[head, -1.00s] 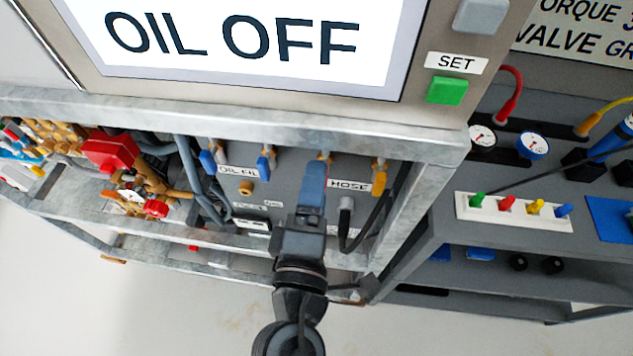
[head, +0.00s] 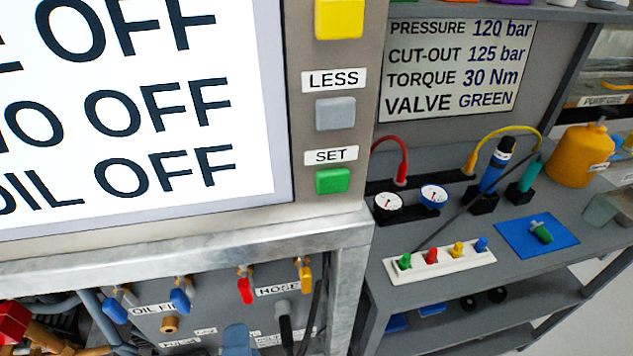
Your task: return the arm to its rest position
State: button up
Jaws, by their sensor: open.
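My gripper (head: 236,339) shows only as a blue end at the bottom edge of the head view, in front of the lower panel. Its jaws are open, and no held object is seen. The rest of my arm is below the picture. The grey panel (head: 215,322) behind it has blue, red and yellow valve handles. The red handle (head: 245,290) is above and slightly right of the gripper. I cannot tell whether the gripper touches the panel.
A steel frame (head: 335,262) runs above the panel, under a screen reading OFF. To the right, a grey bench (head: 375,245) holds gauges, a white strip (head: 440,259) of coloured pegs, a blue mat (head: 515,238) and a yellow can (head: 580,153).

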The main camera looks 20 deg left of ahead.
jog(key=shift+d, duration=0.1)
jog(key=s+d+f+m+h, duration=0.1)
jog(key=d+f+m, duration=0.15)
jog(key=d, duration=0.35)
jog(key=s+d+f+m+g+h, duration=0.1)
jog(key=s+d+f+m, duration=0.1)
jog(key=d+m, duration=0.3)
jog(key=s+d+f+m+h, duration=0.1)
jog(key=d+f+m, duration=0.1)
jog(key=d, duration=0.5)
jog(key=s+d+r+m+h, duration=0.3)
jog(key=s+d+r+m, duration=0.1)
jog(key=d+m, duration=0.3)
jog(key=s+d+r+m+h, duration=0.3)
jog(key=s+d+m, duration=0.4)
jog(key=d, duration=0.3)
jog(key=shift+s+d+r+m+t+h, duration=0.2)
jog(key=shift+d+r+m+t+h, duration=0.15)
jog(key=shift+r+m, duration=0.35)
jog(key=shift+r, duration=0.1)
